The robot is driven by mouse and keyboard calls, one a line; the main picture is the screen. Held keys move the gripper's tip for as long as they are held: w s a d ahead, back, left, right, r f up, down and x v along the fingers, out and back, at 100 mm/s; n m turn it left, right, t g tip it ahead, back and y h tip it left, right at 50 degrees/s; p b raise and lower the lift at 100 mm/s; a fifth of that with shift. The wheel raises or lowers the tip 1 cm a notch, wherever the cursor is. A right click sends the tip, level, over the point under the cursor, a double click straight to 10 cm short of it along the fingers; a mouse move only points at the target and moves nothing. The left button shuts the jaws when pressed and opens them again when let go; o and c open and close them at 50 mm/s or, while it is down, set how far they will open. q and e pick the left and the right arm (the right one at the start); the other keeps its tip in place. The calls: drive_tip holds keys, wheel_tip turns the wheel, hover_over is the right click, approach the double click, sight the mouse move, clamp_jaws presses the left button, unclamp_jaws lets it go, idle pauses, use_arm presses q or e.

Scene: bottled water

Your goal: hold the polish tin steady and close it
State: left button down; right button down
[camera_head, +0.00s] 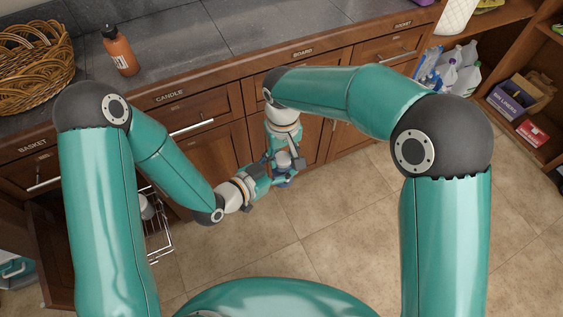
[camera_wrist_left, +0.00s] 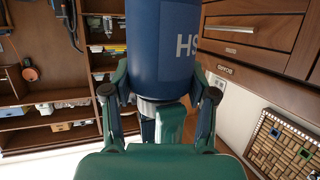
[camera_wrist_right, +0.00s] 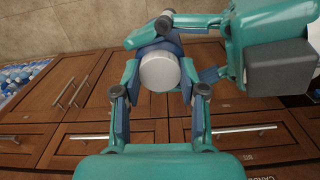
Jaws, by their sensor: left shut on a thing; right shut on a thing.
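The polish tin is a blue cylinder (camera_wrist_left: 163,45) with pale letters, between the fingers of my left gripper (camera_wrist_left: 160,95) in the left wrist view. Its pale round lid (camera_wrist_right: 160,73) faces the camera in the right wrist view, between the fingers of my right gripper (camera_wrist_right: 160,95). Blue surfaces show around the lid there. In the head view my left gripper (camera_head: 277,168) comes from the left and my right gripper (camera_head: 287,155) from above; they meet in front of the cabinets. Both are shut on their parts. I cannot tell whether the lid is fully seated.
The wooden cabinets (camera_head: 222,160) stand close behind the grippers. A pulled-out wire rack (camera_head: 160,240) is at the lower left. An orange bottle (camera_head: 119,50) and a wicker basket (camera_head: 35,68) stand on the grey counter (camera_head: 200,40). The tiled floor (camera_head: 340,225) below is clear.

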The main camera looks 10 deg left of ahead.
drive_tip(key=c, duration=0.6)
unclamp_jaws()
drive_tip(key=shift+c, duration=0.2)
drive_tip(key=shift+r, duration=2.25)
